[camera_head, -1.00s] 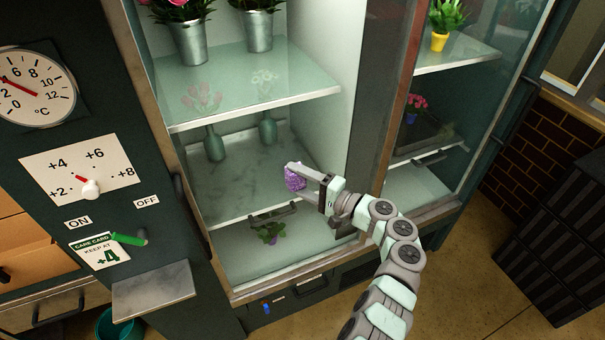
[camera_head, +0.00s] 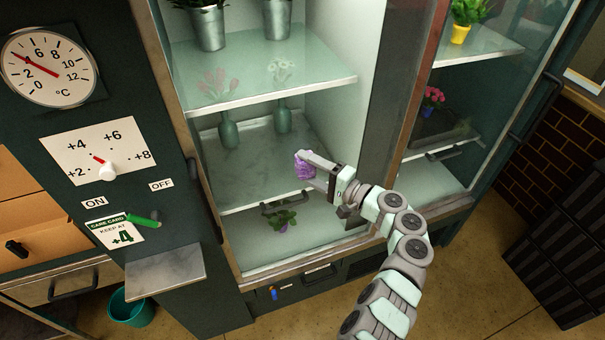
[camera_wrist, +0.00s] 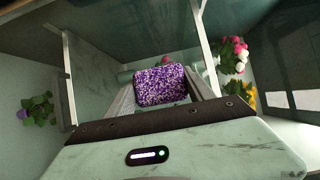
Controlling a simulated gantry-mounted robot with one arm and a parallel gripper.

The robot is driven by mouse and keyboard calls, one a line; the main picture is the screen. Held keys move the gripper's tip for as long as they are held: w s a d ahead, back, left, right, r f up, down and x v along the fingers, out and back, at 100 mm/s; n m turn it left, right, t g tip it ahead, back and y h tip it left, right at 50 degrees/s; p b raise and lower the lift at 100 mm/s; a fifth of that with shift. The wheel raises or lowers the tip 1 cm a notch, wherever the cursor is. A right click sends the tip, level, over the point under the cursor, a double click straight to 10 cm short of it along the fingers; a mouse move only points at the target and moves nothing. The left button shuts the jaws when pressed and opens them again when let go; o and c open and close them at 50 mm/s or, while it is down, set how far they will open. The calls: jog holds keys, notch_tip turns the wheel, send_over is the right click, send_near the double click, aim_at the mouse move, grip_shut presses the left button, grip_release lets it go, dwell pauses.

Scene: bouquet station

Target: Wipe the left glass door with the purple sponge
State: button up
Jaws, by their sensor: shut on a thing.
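The purple sponge (camera_head: 305,166) is between the fingers of my gripper (camera_head: 314,170), which is shut on it. In the wrist view the speckled purple sponge (camera_wrist: 162,85) sits between the two fingers. The left glass door (camera_head: 270,190) covers the left bay of the cabinet, with a dark handle (camera_head: 193,186) at its left side. My gripper and the sponge are in front of the left bay, toward its right side, at about lower-shelf height. I cannot tell whether the sponge touches the glass.
Behind the glass are metal flower buckets (camera_head: 209,28), slim green vases (camera_head: 228,132) and a small plant (camera_head: 280,217). The right door has its handle (camera_head: 541,108) at its right side. A small ledge (camera_head: 165,272) juts out at lower left. Black crates (camera_head: 560,245) stand at right.

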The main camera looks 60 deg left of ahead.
aim_at(329, 152)
jog(key=shift+w+d+f+b, duration=0.1)
jog(key=shift+w+f+b, duration=0.05)
jog(key=shift+w+b, duration=0.85)
jog(key=w+b, duration=0.3)
jog(key=b, duration=0.4)
jog(key=w+b, duration=0.4)
jog(key=b, duration=0.3)
jog(key=shift+d+f, duration=0.15)
jog(key=shift+d, duration=0.05)
jog(key=shift+w+r+b, duration=0.35)
jog(key=shift+b, duration=0.05)
jog(key=shift+r+p, duration=0.1)
jog(key=shift+p, duration=0.45)
